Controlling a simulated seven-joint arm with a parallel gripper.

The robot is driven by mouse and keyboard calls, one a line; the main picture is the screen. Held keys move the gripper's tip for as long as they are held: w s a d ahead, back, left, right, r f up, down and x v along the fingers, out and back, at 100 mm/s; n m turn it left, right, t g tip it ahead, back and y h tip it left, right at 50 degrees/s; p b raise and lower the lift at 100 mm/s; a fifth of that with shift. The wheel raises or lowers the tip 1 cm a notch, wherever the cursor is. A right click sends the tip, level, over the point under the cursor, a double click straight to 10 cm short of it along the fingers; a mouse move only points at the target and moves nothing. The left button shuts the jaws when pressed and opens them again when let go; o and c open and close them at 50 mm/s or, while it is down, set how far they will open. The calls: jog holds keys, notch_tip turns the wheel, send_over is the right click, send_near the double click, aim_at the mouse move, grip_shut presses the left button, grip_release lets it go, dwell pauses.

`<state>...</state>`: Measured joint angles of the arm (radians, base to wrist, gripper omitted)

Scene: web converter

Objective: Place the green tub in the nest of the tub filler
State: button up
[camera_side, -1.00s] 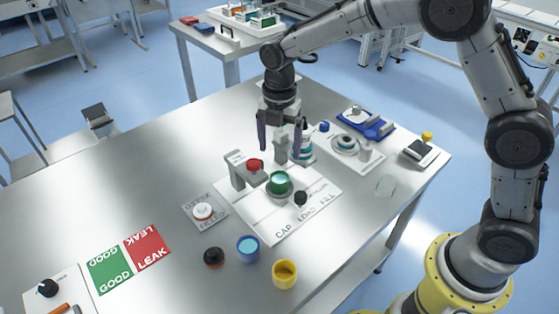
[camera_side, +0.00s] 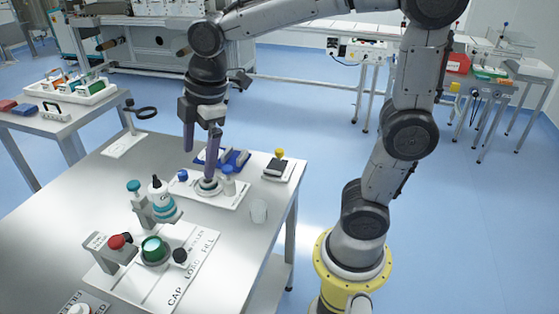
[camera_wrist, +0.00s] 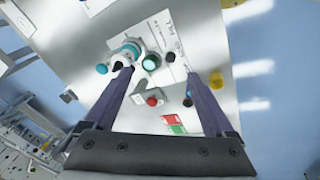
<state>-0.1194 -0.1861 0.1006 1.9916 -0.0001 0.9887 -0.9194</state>
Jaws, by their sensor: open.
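The green tub (camera_side: 153,249), with a pale green inside, stands upright on the white tub filler board (camera_side: 183,281) marked CAP, LOAD and FILL. It is beside the red-topped grey bracket and a black knob. The tub hides the seat beneath it, so I cannot tell how it sits in the nest. The wrist view also shows the tub (camera_wrist: 151,62). My gripper (camera_side: 199,166) is open and empty, its purple fingers pointing down. It is above and behind the tub, apart from it, near the ring-shaped fixture in the side view.
A white bottle with a teal band (camera_side: 160,200) stands behind the tub. A fixture with a round ring (camera_side: 208,187) and a blue tray (camera_side: 236,157) lie behind.

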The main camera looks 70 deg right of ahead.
jog(key=s+d+f+m+t, duration=0.1)
jog(key=s+d+m+t, duration=0.1)
jog(key=s+m, duration=0.9)
jog(key=s+d, duration=0.1)
jog(key=s, duration=0.3)
jog(key=shift+d+f+m+t, duration=0.2)
jog(key=shift+d+m+t, duration=0.2)
